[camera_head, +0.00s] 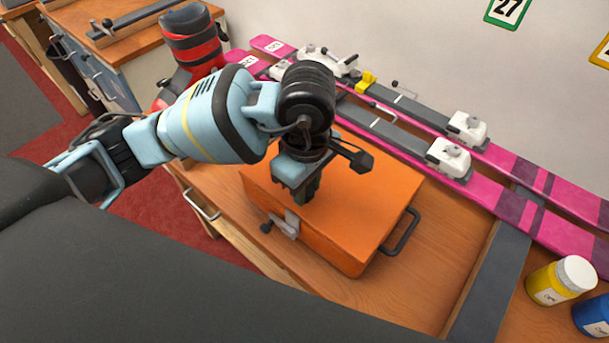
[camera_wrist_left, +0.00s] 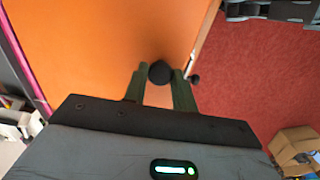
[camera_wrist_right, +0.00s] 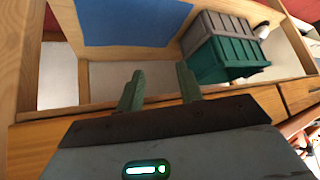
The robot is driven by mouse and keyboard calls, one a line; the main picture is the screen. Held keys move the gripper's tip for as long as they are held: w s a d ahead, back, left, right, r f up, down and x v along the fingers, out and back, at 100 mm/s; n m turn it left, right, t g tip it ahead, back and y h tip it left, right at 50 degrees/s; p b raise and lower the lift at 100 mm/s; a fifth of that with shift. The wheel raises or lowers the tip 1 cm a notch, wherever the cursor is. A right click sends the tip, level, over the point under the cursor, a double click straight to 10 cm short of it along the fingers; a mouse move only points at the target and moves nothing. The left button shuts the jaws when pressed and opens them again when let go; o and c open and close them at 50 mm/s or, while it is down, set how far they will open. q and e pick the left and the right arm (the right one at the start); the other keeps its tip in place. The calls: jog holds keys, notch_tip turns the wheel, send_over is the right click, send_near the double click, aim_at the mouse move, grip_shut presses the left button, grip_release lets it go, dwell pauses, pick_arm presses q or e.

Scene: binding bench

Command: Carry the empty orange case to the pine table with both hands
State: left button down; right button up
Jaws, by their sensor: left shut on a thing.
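The orange case (camera_head: 365,195) sits on the wooden bench with its lid down; its inside is hidden. A metal latch (camera_head: 286,224) is on its front, and a dark handle (camera_head: 402,232) is on its right side. My left gripper (camera_head: 299,190) is over the lid near the front edge. In the left wrist view, its fingers (camera_wrist_left: 160,88) are shut on a black round knob (camera_wrist_left: 160,72) above the orange surface (camera_wrist_left: 110,45). My right gripper (camera_wrist_right: 160,88) is open and empty, seen only in its wrist view, away from the case. I cannot identify the pine table for certain.
Pink skis (camera_head: 515,200) lie behind the case. A red boot (camera_head: 192,45) is at the back left. The right wrist view shows a pale wooden frame, a blue sheet (camera_wrist_right: 130,22) and a teal crate (camera_wrist_right: 225,62).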

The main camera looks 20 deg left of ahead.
pick_arm(q)
jog(key=shift+f, duration=0.6)
jog(key=c, duration=1.2)
grip_release()
jog(key=shift+f, duration=0.1)
jog(key=shift+o, duration=0.3)
notch_tip(320, 180, up, 12)
jog(key=shift+p, duration=0.45)
